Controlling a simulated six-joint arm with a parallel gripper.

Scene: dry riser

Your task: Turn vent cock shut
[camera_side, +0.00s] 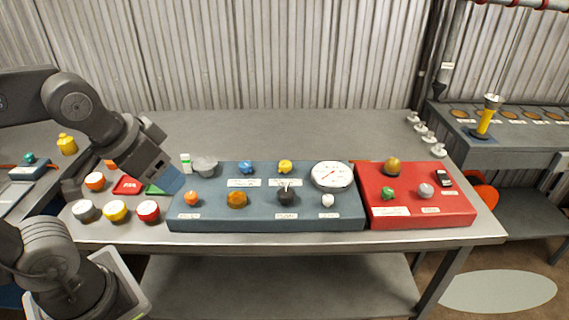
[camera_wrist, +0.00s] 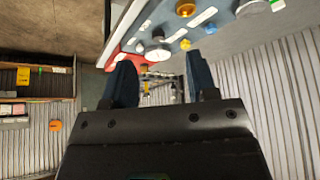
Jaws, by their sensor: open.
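A blue-grey panel (camera_side: 265,219) on the bench carries a blue knob (camera_side: 246,167), a yellow knob (camera_side: 285,167), an orange knob (camera_side: 192,198), an amber knob (camera_side: 236,199), a black knob (camera_side: 286,197), a white knob (camera_side: 327,200) and a round dial gauge (camera_side: 332,175). The labels are too small to read, so I cannot tell which is the vent cock. My gripper (camera_side: 171,182) is at the panel's left end, above the bench, touching no knob that I can see. In the wrist view my gripper (camera_wrist: 161,82) is open and empty, the panel beyond it.
A red panel (camera_side: 420,214) with several knobs adjoins on the right. Several coloured round caps, such as a yellow one (camera_side: 116,210), stand left of the blue-grey panel. A grey knob (camera_side: 205,166) is behind its left corner. The bench behind (camera_side: 290,130) is clear.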

